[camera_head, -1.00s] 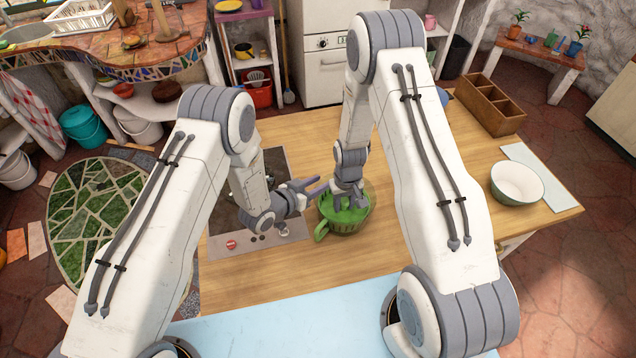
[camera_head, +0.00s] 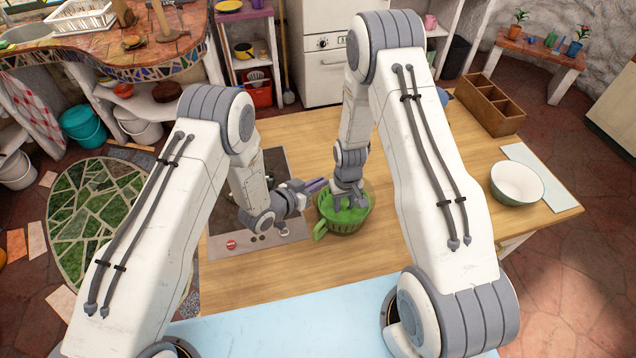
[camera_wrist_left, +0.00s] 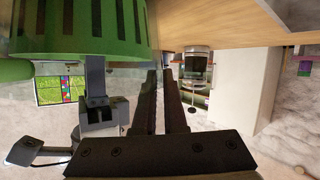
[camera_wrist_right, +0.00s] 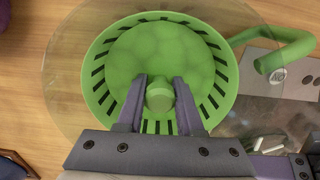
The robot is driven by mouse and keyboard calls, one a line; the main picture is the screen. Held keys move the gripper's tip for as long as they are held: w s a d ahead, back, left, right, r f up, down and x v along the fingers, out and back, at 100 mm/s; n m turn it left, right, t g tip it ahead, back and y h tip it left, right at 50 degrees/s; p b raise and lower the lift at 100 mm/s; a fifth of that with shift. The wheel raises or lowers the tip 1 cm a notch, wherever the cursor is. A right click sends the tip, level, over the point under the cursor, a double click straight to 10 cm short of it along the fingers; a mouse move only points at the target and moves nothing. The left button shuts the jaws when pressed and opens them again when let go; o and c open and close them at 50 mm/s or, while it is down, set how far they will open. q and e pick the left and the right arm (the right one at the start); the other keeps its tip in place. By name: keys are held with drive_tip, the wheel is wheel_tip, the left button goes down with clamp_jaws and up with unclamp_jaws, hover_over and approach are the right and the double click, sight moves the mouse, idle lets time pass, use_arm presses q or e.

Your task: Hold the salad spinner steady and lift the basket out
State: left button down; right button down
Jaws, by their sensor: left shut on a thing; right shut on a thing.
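The salad spinner stands on the wooden table, a clear bowl (camera_wrist_right: 62,85) with a green handle (camera_head: 319,232) around a green slotted basket (camera_head: 343,224). My right gripper (camera_head: 350,201) points down inside the basket. In the right wrist view its fingers are shut on the basket's green central knob (camera_wrist_right: 160,96). My left gripper (camera_head: 319,186) reaches in from the left and is shut at the bowl's rim; the clear wall between its fingers is hard to see. The basket (camera_wrist_left: 80,30) shows close beside the left fingers in the left wrist view.
A cooktop (camera_head: 270,225) lies left of the spinner. The table in front of the spinner is clear.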

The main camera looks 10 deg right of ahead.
use_arm(q)
drive_tip(key=shift+s+f, duration=0.2)
drive_tip(key=shift+f, duration=0.05)
idle(0.3)
drive_tip(key=c, duration=0.9)
unclamp_jaws()
drive_tip(key=shift+w+r, duration=0.1)
drive_tip(key=shift+r, duration=0.1)
clamp_jaws()
